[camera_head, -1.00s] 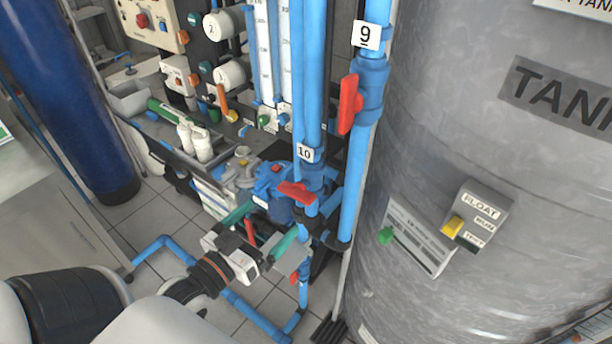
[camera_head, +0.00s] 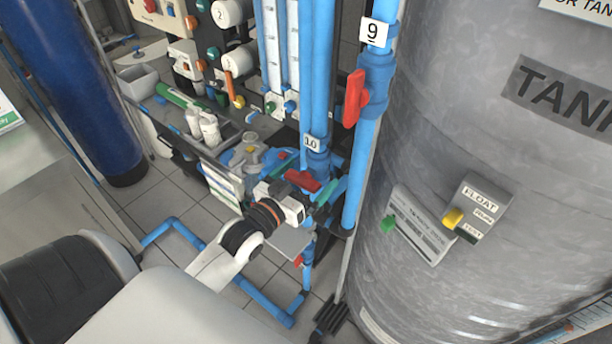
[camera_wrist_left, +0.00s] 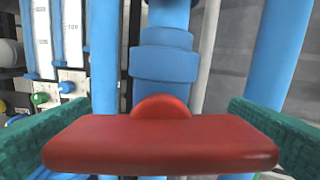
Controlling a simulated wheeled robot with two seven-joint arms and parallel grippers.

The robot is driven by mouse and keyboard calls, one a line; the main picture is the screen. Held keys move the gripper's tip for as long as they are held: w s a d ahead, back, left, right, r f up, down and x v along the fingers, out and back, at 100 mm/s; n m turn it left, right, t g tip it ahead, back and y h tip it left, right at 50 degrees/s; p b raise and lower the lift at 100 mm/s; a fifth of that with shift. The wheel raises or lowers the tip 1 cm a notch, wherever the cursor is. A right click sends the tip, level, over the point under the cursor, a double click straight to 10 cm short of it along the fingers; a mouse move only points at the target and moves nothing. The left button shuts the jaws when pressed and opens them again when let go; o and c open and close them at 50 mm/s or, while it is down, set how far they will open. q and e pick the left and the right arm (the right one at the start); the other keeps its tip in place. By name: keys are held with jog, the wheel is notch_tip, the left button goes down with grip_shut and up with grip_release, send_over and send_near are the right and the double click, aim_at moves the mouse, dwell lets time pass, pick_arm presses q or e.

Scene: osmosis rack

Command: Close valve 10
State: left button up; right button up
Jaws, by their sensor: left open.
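Valve 10 has a red handle (camera_head: 302,180) on a blue pipe, below the white tag "10" (camera_head: 312,143). In the left wrist view the red handle (camera_wrist_left: 160,143) fills the lower middle and lies crosswise to the upright blue pipe (camera_wrist_left: 163,62) behind it. My left gripper (camera_head: 308,183) is at the handle, with its green fingers on either side. In the left wrist view the open fingers (camera_wrist_left: 160,135) flank the handle's two ends. Whether they touch it I cannot tell. My right gripper is not in view.
Valve 9, with an upright red handle (camera_head: 354,98), is above and right on a neighbouring blue pipe. The large grey tank (camera_head: 470,130) stands close on the right. Flow meters (camera_head: 283,50) and a lower red valve (camera_head: 298,260) are nearby.

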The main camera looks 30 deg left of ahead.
pick_arm(q)
jog(key=c, duration=1)
jog(key=shift+r+m+p, duration=0.15)
jog(key=shift+m+p, duration=0.4)
jog(key=shift+m, duration=0.05)
jog(key=o, duration=1)
jog(key=s+a+b, duration=0.1)
jog(key=s+b, duration=0.2)
jog(key=s, duration=0.9)
